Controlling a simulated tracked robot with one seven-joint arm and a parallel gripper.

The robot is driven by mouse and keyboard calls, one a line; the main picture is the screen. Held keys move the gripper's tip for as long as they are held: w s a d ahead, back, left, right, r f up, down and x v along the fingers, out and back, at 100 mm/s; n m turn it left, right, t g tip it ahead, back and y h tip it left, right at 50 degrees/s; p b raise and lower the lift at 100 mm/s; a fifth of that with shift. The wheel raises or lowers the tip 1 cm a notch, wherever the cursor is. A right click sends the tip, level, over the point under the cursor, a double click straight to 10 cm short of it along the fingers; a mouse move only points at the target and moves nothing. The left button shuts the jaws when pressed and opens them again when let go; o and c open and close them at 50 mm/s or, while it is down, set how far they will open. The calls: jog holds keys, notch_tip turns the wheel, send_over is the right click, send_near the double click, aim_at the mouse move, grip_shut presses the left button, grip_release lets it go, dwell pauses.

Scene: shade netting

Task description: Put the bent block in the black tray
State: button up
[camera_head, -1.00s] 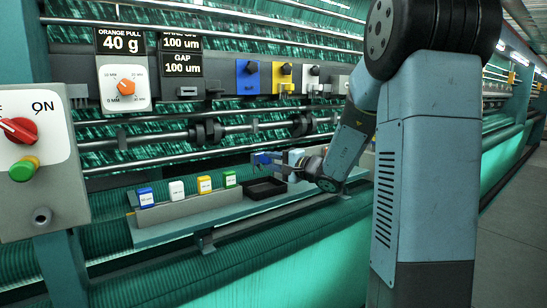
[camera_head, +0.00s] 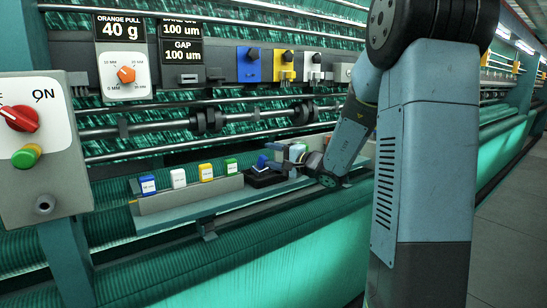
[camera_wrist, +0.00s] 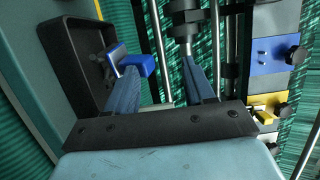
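The black tray (camera_head: 262,182) sits on the ledge at the right end of the row of small blocks. It fills the upper left of the wrist view (camera_wrist: 60,75). The blue bent block (camera_head: 262,162) is at the tray; in the wrist view the block (camera_wrist: 138,64) lies across the tray's right side, partly beyond the rim. Whether it rests on the tray's floor is unclear. My gripper (camera_head: 286,160) is just right of the tray. In the wrist view my gripper (camera_wrist: 165,82) has its fingers wide apart, the left fingertip beside or touching the block, the right one clear of it.
Blue (camera_head: 147,185), white (camera_head: 178,177), yellow (camera_head: 206,171) and green (camera_head: 230,165) labelled blocks stand in a holder left of the tray. Rollers and bars run behind the ledge. A switch box (camera_head: 38,150) stands at far left.

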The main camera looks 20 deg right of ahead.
jog(key=shift+o, duration=0.2)
jog(key=shift+d, duration=0.1)
jog(key=v, duration=1.3)
jog(key=shift+s, duration=0.35)
jog(key=shift+d, duration=0.1)
jog(key=s+a+f+n+g, duration=0.2)
jog(key=s+a+n+g, duration=0.5)
jog(key=s+a+g, duration=0.5)
jog(key=s+d+r+n+t+h, duration=0.1)
jog(key=s+n+h, duration=0.3)
jog(key=s+h, duration=0.6)
jog(key=s+d+t, duration=0.1)
jog(key=s, duration=0.2)
jog(key=shift+r+t, duration=0.4)
